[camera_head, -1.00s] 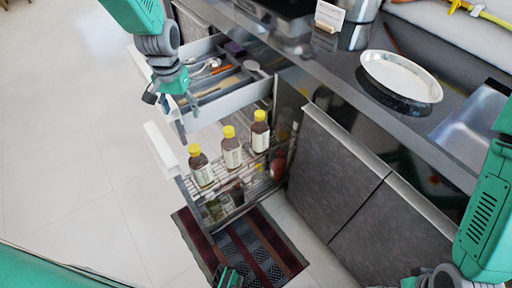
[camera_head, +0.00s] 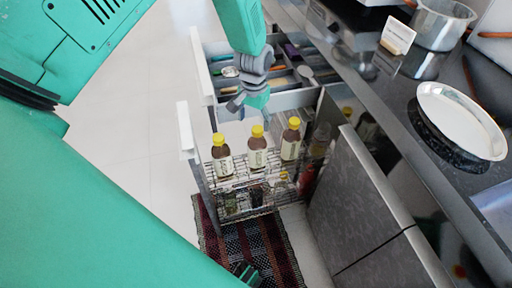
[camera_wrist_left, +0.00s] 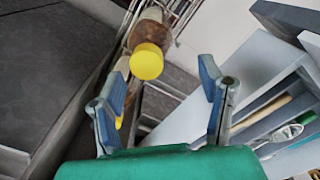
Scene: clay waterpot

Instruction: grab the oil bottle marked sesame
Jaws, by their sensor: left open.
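Three brown bottles with yellow caps and pale labels stand in a row in a pulled-out wire rack: a left one (camera_head: 222,160), a middle one (camera_head: 257,152) and a right one (camera_head: 290,143). The label writing is too small to read, so I cannot tell which is sesame. My left gripper (camera_head: 248,104) is above and behind the bottles, below the arm coming down. In the left wrist view my left gripper (camera_wrist_left: 165,95) is open and empty. A yellow-capped bottle (camera_wrist_left: 148,62) shows beyond the fingers, between them and apart from them.
An open drawer (camera_head: 284,78) with utensils lies behind the rack, close to my left gripper. A dark counter with an oval white plate (camera_head: 461,118) and a metal pot (camera_head: 440,22) is at right. A striped mat (camera_head: 268,250) lies below. Floor at left is clear.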

